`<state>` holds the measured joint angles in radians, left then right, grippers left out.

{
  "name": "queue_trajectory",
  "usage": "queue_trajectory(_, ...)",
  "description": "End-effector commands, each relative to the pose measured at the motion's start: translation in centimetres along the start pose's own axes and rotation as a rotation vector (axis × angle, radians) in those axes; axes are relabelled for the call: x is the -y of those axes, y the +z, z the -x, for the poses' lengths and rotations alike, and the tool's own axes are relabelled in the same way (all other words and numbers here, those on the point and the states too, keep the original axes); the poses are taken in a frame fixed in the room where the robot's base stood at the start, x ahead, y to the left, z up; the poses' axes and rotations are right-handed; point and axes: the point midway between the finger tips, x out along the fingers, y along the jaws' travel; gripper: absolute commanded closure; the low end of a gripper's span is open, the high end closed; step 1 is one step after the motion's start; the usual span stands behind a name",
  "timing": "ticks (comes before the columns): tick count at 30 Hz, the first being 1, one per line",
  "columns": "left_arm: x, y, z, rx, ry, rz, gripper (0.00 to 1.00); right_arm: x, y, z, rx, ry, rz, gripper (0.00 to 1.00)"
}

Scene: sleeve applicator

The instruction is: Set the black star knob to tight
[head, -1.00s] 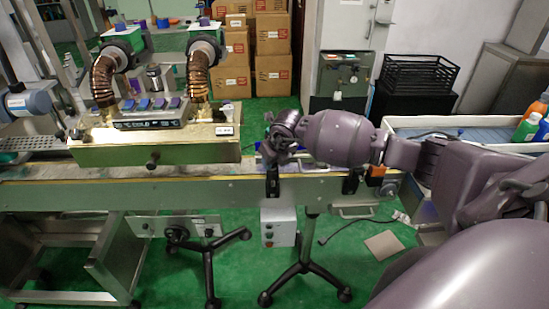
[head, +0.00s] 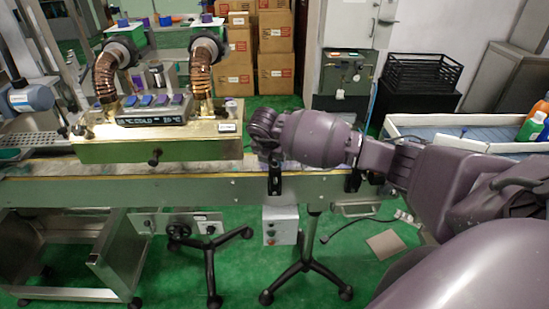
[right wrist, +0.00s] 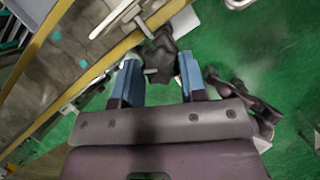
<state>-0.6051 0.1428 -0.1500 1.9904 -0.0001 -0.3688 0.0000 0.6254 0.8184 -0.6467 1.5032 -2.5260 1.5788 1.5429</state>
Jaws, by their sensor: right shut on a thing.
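In the right wrist view, a black lobed part, which looks like the black star knob (right wrist: 163,48), sits between the blue fingertips of my right gripper (right wrist: 160,70). The fingers are shut on it, one on each side. A short grey pin shows below it. In the head view, my right gripper (head: 264,146) is at the front edge of the conveyor, just above a black bracket (head: 275,180). The wrist and hand hide the knob there. I cannot read any tight or loose marking. My left gripper is not in view.
The heater box (head: 160,151) with its two copper hoses stands left of my gripper on the conveyor (head: 120,190). A grey control box (head: 280,226) and a black-footed stand (head: 312,270) are below. A white-rimmed bin (head: 420,124) is at the right.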

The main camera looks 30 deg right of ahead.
Motion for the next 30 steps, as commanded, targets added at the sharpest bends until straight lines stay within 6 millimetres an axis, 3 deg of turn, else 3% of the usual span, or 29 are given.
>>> queue_trajectory(18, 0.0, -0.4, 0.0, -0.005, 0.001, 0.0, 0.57, -0.5, 0.1, 0.0, -0.001, -0.218, -0.527, 0.85)
queue_trajectory(30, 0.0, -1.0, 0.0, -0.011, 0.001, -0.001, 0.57, -0.5, 0.2, 0.0, -0.001, -0.308, -0.741, 0.85)
